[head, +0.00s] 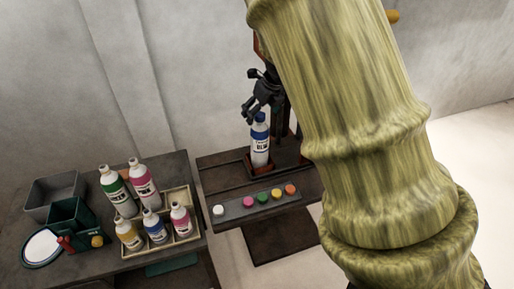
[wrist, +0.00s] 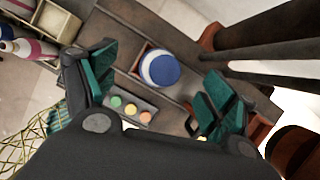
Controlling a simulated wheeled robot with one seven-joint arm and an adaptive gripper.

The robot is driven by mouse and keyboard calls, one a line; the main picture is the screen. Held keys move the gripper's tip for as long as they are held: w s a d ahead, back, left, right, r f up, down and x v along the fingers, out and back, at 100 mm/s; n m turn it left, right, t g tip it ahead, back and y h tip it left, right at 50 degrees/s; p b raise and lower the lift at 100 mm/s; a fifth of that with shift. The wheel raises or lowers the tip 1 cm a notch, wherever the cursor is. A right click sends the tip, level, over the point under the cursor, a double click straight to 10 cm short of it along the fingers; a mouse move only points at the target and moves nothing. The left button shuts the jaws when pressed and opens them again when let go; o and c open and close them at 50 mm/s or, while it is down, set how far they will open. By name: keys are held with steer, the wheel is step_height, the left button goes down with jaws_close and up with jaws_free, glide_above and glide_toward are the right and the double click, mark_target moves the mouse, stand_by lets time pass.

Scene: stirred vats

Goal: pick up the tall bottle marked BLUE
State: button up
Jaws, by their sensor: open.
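The tall bottle marked BLUE (head: 260,142) stands upright in a small red-brown holder on the dark bench, with a white body and a blue cap. In the wrist view its round blue and white top (wrist: 159,69) shows from above, between and beyond the fingers. My gripper (head: 256,106) is just above and beside the bottle's top in the head view. In the wrist view my gripper (wrist: 152,92) has its two green-padded fingers spread wide, with nothing between the pads. I cannot tell how far the fingertips are above the cap.
A strip of coloured buttons (head: 262,199) lies in front of the bottle. A dark table (head: 180,262) at left carries a divided tray (head: 190,243) with several bottles, a grey bin (head: 55,190) and a green box (head: 75,215). A dark upright post stands close right of the bottle.

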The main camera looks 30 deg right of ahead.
mark_target(258, 125)
steer(key=x, duration=0.3)
steer(key=shift+w+d+f, duration=0.1)
steer(key=shift+d+f, duration=0.2)
steer(key=shift+a+f+p, duration=0.1)
steer(key=shift+f+p, duration=0.2)
steer(key=shift+f, duration=0.15)
steer(key=x, duration=0.3)
steer(key=shift+d+f+p, duration=0.2)
steer(key=shift+f+p, duration=0.2)
steer(key=shift+f, duration=0.05)
steer(key=shift+w+a+f, duration=0.1)
steer(key=shift+w+f, duration=0.1)
steer(key=shift+f, duration=0.25)
steer(key=shift+c, duration=0.3)
steer(key=c, duration=1.7)
jaws_close()
steer(key=shift+r, duration=0.2)
